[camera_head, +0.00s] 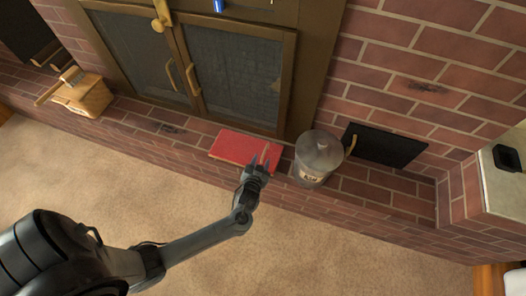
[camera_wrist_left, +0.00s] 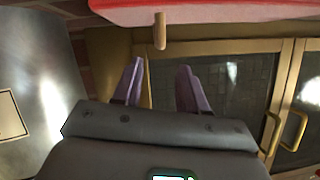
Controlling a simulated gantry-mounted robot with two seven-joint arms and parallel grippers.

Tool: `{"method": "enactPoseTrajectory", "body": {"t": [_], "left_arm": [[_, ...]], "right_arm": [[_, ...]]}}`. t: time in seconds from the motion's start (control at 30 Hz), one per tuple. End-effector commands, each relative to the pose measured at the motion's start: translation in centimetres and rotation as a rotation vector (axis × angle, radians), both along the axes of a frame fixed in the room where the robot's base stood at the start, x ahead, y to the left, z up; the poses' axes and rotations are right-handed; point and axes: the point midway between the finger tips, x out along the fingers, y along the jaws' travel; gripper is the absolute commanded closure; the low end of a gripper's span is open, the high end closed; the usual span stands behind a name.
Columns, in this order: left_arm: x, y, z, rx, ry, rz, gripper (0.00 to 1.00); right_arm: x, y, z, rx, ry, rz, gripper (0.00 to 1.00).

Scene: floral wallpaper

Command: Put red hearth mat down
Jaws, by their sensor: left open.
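The red hearth mat (camera_head: 240,147) lies flat on the brick hearth ledge in front of the fireplace doors. In the left wrist view the red mat (camera_wrist_left: 220,12) crosses the top edge, with a small tan peg-like piece (camera_wrist_left: 160,32) at its edge. My left gripper (camera_head: 262,162) is at the mat's right front corner in the head view. Its fingers (camera_wrist_left: 157,80) are spread with nothing between them. I cannot tell whether a finger touches the mat. My right gripper is in neither view.
A grey metal canister (camera_head: 318,155) stands on the ledge just right of my left gripper. A black panel (camera_head: 385,146) leans behind it. The beige carpet (camera_head: 300,245) in front is clear.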

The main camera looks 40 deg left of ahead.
Motion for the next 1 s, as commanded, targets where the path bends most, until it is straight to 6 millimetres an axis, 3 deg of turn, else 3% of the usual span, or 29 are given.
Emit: {"method": "enactPoseTrajectory", "body": {"t": [0.2,0.47,0.67,0.8,1.0], "left_arm": [[-2.5,-1.3,1.3,-0.001,0.001,-0.001,0.58],[-3.6,-2.2,1.6,-0.034,0.025,-0.009,0.58],[-5.5,-5.1,2.6,-0.202,0.181,-0.077,0.58],[-9.0,-8.0,5.1,-0.318,0.362,-0.180,0.58],[-15.6,-10.3,10.2,-0.355,0.618,-0.318,0.58]], "right_arm": [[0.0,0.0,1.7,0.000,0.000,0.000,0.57],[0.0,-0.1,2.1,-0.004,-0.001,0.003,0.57],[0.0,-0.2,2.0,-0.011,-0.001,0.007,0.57],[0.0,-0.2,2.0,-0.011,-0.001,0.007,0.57],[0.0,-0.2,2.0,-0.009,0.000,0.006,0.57]]}}
